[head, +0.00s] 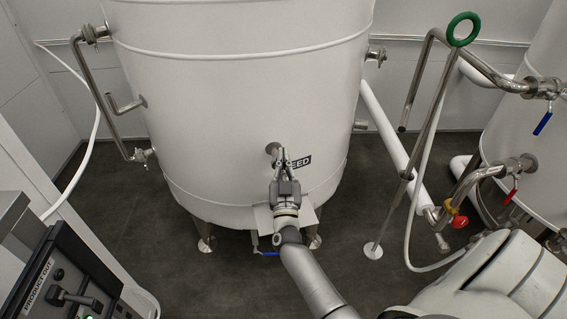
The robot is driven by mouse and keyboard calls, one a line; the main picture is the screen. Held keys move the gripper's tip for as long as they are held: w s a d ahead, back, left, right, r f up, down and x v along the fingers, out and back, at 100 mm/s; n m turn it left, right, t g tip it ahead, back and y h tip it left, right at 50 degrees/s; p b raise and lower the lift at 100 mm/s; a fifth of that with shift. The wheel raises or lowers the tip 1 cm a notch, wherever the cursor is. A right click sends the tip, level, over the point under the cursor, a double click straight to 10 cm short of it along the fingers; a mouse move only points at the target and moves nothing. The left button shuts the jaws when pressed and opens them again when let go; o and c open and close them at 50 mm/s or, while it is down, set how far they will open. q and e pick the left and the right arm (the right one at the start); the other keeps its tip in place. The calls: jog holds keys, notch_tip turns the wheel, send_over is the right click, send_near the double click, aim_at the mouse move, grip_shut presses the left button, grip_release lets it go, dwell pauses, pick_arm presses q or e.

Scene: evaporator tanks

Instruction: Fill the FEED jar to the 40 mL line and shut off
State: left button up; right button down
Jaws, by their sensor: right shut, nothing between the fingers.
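My right gripper (281,155) is shut and empty. It is in front of the lower part of the large white tank, over the left part of the black FEED label (301,162). A round metal stub (271,148) on the tank shows just left of the fingertips; I cannot tell whether they touch. Below, a white plate (305,215) shows at the tank's foot, partly behind my arm. A valve with a blue handle (268,253) is low under the tank. I cannot make out the FEED jar or its 40 mL line. My left gripper is out of view.
The white tank (220,80) fills the middle. A pole with a green ring (462,29) and a white hose stands to its right. A second tank has blue (542,124) and red (511,196) handles. A PRODUCT OUT panel (60,275) is lower left. Dark floor is clear between.

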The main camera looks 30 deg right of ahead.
jog(key=shift+f, duration=0.55)
